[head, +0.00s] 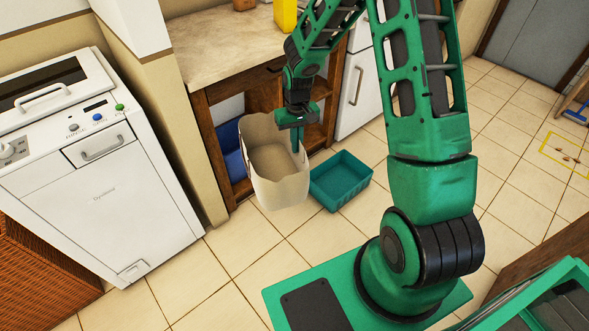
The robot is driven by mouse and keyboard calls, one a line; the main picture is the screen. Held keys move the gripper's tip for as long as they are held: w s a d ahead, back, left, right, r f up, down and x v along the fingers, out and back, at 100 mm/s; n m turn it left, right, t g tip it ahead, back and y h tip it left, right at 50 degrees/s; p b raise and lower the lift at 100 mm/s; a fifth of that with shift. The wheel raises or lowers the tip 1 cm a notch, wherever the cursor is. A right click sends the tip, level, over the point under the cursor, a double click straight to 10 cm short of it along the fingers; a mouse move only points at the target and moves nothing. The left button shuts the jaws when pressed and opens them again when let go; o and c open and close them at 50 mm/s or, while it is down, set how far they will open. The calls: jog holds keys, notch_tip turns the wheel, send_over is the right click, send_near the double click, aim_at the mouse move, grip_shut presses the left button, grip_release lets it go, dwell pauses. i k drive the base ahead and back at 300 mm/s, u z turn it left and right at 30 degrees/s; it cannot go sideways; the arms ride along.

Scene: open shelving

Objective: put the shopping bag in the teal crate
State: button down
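The shopping bag (281,192) is cream-coloured, open at the top and roughly upright. My gripper (297,141) is at the bag's right rim, pointing down, with a green finger showing against the bag's inside. It looks shut on that rim, though the far finger is hidden. The bag seems to hang above the floor in front of the shelving. The teal crate (341,194) stands on the tiled floor just right of the bag. The crate is open at the top and looks empty.
A wooden shelf unit with a pale worktop (225,58) stands behind the bag, with a blue bin (232,152) on its lower shelf. A white appliance (120,190) is at left. A white cabinet (352,92) stands behind the crate. Tiled floor is clear in front.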

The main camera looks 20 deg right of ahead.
aim_at(337, 185)
jog(key=k, duration=0.6)
jog(key=z, duration=0.25)
jog(key=i, duration=0.3)
jog(key=z, duration=0.75)
jog(key=i, duration=1.45)
jog(key=u, duration=0.4)
